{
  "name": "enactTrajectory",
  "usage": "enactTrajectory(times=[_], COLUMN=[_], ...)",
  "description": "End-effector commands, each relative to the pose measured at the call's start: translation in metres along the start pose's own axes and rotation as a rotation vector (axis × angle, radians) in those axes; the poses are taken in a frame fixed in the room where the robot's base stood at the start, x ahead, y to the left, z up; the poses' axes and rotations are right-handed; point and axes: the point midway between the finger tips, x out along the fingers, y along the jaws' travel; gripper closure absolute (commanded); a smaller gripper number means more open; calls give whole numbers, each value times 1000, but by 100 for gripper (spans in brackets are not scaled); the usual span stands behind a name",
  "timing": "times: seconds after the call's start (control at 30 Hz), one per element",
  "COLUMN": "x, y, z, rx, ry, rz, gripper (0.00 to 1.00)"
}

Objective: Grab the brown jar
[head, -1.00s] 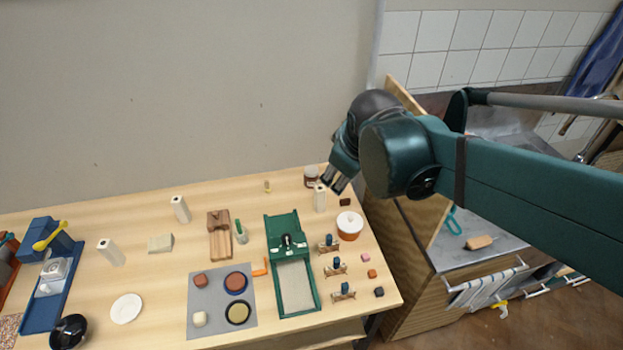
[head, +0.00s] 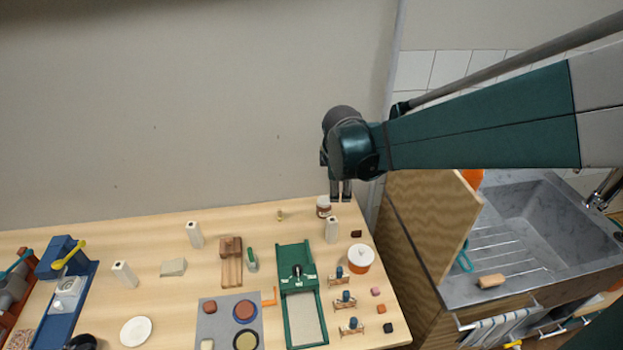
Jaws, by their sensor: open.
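The brown jar (head: 323,207), small with a pale label band, stands at the back right of the table, near the wall. My gripper (head: 341,199) is open and empty, with its fingers pointing down. In the picture, its fingertips are just right of the jar's upper part and seem to be above the table. They do not appear to touch the jar; the exact height and depth gap cannot be told.
A small dark block (head: 356,233) and an orange pot with a white lid (head: 360,258) are to the right. A green tray (head: 288,315) lies in front. A sink (head: 520,225) is beyond the table's right edge.

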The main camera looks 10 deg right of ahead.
Motion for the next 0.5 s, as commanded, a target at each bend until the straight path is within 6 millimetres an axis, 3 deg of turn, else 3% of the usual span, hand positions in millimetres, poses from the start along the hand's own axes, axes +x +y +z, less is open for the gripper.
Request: enactTrajectory(times=[0.5], x=[72], y=[40], z=[-26], rx=[-380], ry=[-46], rz=[-50], gripper=[48])
